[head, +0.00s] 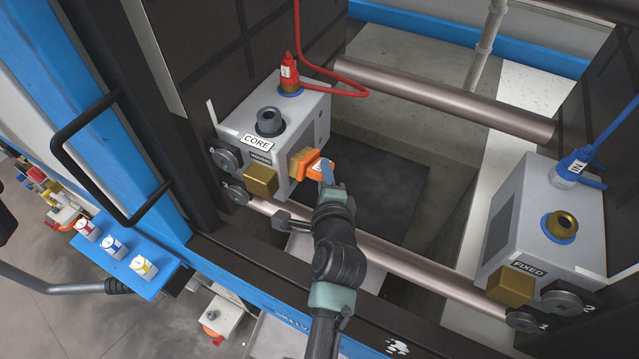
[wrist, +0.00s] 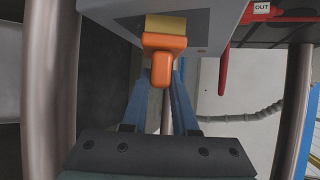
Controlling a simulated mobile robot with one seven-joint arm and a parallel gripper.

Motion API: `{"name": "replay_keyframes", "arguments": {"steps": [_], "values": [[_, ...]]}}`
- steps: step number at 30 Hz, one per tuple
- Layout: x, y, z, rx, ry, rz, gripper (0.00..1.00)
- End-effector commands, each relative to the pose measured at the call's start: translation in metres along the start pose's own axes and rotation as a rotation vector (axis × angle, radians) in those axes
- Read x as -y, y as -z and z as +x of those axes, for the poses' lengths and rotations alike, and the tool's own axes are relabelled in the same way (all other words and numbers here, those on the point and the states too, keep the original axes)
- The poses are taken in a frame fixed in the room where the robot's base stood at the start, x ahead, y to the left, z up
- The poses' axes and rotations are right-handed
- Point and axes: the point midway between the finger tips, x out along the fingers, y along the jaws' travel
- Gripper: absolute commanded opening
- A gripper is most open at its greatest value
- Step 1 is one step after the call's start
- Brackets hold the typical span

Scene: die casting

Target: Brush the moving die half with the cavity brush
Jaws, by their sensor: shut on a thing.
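The moving die half (head: 290,128) is a grey block labelled CORE and MOVING, at the left of the press opening in the head view. It also fills the top of the wrist view (wrist: 209,28). The cavity brush (head: 312,163) has an orange body and tan bristles. The wrist view shows its orange handle (wrist: 162,68) between my gripper's blue fingers. My gripper (head: 326,172) is shut on the brush. The bristles (wrist: 166,24) are at the die half's inner face and seem to touch it. The face behind the bristles is hidden.
The fixed die half (head: 530,222) stands across the gap at right, with a blue hose. A red hose (head: 335,76) rises from the moving half. Tie bars (head: 440,95) cross behind and below my arm. A blue shelf (head: 120,243) is at lower left.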

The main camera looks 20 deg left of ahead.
Motion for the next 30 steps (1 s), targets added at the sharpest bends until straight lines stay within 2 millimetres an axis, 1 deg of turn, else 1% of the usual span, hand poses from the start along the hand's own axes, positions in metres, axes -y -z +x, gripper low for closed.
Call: {"name": "replay_keyframes", "arguments": {"steps": [3, 8, 18, 21, 27, 30], "values": [[0.003, 0.004, 0.006, 0.0, 0.001, 0.0, 0.0], [0.004, 0.006, 0.009, 0.0, 0.001, 0.0, 0.0], [0.014, 0.017, 0.033, -0.001, 0.001, 0.0, 0.0], [0.017, 0.019, 0.037, 0.0, 0.001, 0.0, 0.0], [0.018, 0.019, 0.037, 0.001, -0.002, -0.001, 0.0], [0.017, 0.016, 0.034, 0.001, -0.002, -0.001, 0.0]]}}
